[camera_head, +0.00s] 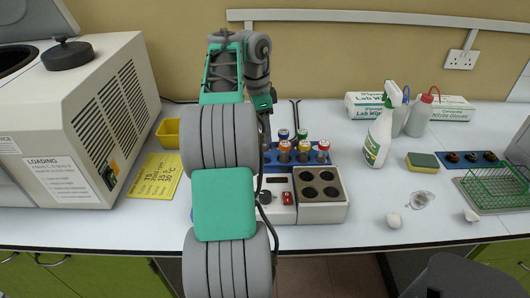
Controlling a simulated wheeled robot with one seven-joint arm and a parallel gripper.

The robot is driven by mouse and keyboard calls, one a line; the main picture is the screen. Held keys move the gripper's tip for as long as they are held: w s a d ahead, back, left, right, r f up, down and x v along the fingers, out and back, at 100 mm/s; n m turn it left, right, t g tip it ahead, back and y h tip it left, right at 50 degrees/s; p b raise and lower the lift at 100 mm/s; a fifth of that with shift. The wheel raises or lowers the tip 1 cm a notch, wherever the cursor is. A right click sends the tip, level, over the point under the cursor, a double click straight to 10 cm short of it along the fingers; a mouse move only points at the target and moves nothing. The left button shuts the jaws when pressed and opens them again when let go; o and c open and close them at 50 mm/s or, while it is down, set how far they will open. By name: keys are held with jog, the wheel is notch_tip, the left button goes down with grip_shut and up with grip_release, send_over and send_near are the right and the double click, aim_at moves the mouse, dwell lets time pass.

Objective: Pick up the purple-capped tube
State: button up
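A blue rack (272,158) stands on the bench behind a white block heater, holding several tubes. The caps I can make out are a blue cap (283,134), a green cap (302,134), a yellow cap (304,146) and red caps (323,145). I cannot make out a purple cap; my arm covers the rack's left part. My gripper (266,130) points down at the left end of the rack, mostly behind my arm. Its fingertips are hidden, so I cannot tell whether it is open or holds anything.
The block heater (320,212) has dark round wells. A large centrifuge (80,115), a yellow tray (168,133) and a yellow sheet (155,176) are left. A spray bottle (380,140), sponge (423,161) and green wire basket (495,187) are right.

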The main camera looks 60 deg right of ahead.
aim_at(265, 147)
jog(key=f, duration=0.1)
jog(key=f+b, duration=0.2)
jog(key=shift+d+f, duration=0.25)
jog(key=shift+f, duration=0.05)
jog(key=shift+r, duration=0.2)
grip_shut()
